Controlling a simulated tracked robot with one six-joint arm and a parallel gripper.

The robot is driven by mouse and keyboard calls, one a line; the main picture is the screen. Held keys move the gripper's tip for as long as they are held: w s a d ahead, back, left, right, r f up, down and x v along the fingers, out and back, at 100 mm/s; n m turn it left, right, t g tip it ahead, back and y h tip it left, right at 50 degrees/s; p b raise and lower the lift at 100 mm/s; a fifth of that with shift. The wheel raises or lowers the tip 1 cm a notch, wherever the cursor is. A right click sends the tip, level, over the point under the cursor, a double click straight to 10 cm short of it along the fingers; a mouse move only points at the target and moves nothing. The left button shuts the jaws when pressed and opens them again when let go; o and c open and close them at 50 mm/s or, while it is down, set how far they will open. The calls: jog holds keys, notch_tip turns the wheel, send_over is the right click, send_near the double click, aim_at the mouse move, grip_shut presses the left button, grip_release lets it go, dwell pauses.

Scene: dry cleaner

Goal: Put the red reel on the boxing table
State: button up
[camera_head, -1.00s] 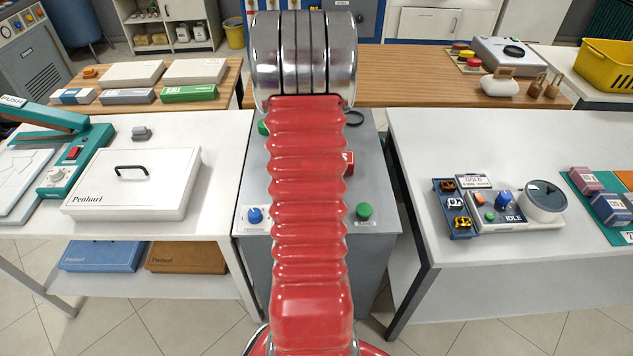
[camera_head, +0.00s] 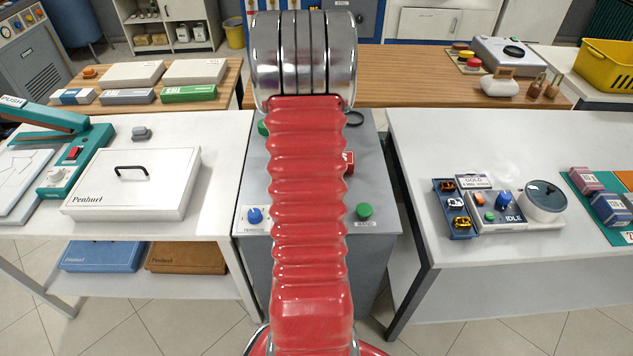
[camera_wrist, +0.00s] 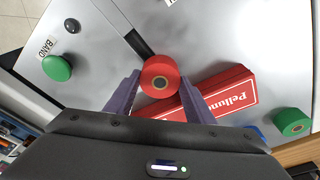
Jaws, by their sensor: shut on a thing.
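The red reel (camera_wrist: 160,77), with a pale core, sits between the two purple-grey fingers of my gripper (camera_wrist: 161,80) in the wrist view. The fingers are shut on it, over the grey top of a machine (camera_head: 378,185). I cannot tell how high the reel is above that top. In the head view my red arm hides the gripper and reel. I cannot tell for sure which surface is the boxing table. A white table (camera_head: 215,215) on the left holds a white Penhurl case (camera_head: 135,190), and a white table (camera_head: 420,150) stands on the right.
A red lettered box (camera_wrist: 225,92) lies on the machine top beside the reel. Green buttons (camera_wrist: 57,68) and (camera_head: 364,211) and a blue knob (camera_head: 254,215) stand on it. A teal press (camera_head: 70,160) is at the left. Wooden counters (camera_head: 410,75) are behind.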

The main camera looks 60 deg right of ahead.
notch_tip(320, 180, up, 10)
dwell(0.7)
dwell(0.8)
